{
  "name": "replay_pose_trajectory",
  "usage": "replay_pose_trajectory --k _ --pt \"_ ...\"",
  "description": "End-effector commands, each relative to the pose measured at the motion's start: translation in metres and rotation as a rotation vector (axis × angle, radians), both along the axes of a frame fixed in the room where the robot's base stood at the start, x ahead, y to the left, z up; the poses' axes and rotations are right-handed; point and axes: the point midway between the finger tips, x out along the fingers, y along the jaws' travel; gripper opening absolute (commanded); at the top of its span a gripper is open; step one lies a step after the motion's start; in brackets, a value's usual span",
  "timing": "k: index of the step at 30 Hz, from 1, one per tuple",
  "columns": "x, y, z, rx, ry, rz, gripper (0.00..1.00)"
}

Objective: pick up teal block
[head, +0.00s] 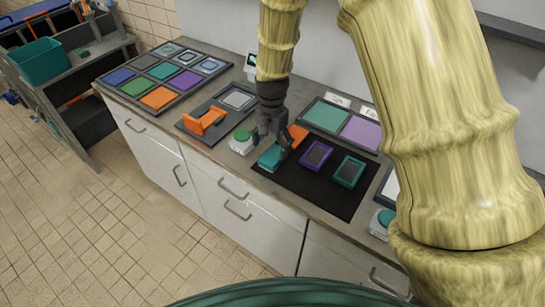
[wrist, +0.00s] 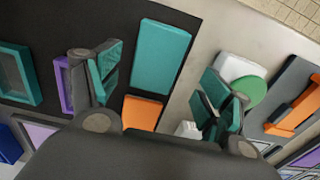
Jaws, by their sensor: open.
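The teal block (head: 270,158) lies on the left part of a black mat (head: 306,191) on the counter. In the wrist view the block (wrist: 161,57) is a plain teal rectangle on the same mat (wrist: 185,18). My gripper (head: 273,140) is open over the counter, close to the block and partly covering it in the head view. In the wrist view my gripper (wrist: 162,78) has one teal-padded finger on each side of the block, with gaps visible. I cannot tell how high the fingertips are above the mat.
An orange block (head: 298,135) lies close behind the teal one. A purple frame (head: 316,155) and a teal frame (head: 348,172) lie to its right. A white box with a green button (head: 242,136) stands left of my gripper. An orange handle-shaped piece (head: 206,121) is farther left.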

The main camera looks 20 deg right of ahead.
Motion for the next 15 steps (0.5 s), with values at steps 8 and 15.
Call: replay_pose_trajectory --k 8,15 --pt "-0.006 -0.002 -0.024 0.0 0.004 0.0 0.79" --pt "-0.005 -0.002 -0.044 0.001 0.001 -0.001 0.79"
